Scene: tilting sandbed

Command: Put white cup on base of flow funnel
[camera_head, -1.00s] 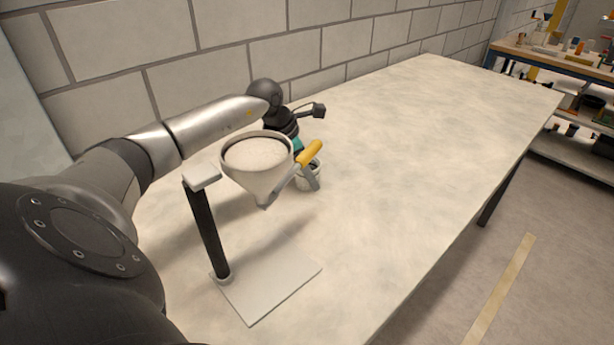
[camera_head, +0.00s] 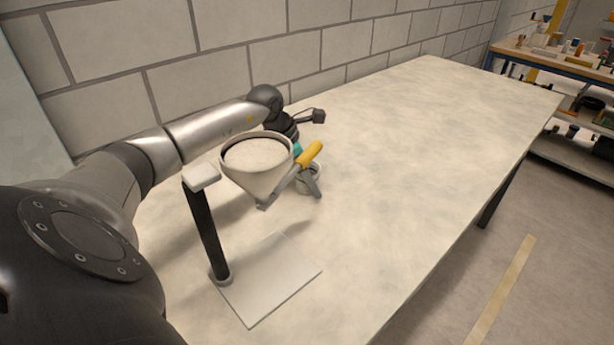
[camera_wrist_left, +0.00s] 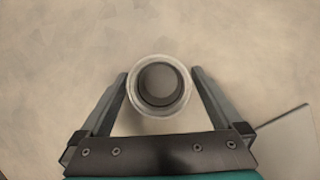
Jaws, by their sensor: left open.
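The white cup (camera_head: 302,187) stands on the table behind the flow funnel (camera_head: 250,182), which partly hides it in the head view. In the left wrist view the cup (camera_wrist_left: 160,62) is seen from above, round and dark inside. My left gripper (camera_wrist_left: 160,76) is open, with one finger on each side of the cup; I cannot tell if either touches it. In the head view my left gripper (camera_head: 308,186) is partly hidden by the funnel. The funnel holds pale sand. Its flat base (camera_head: 268,284) lies empty at the front. My right gripper is out of view.
A block wall (camera_head: 200,92) runs behind the table. The table (camera_head: 420,140) is clear to the right.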

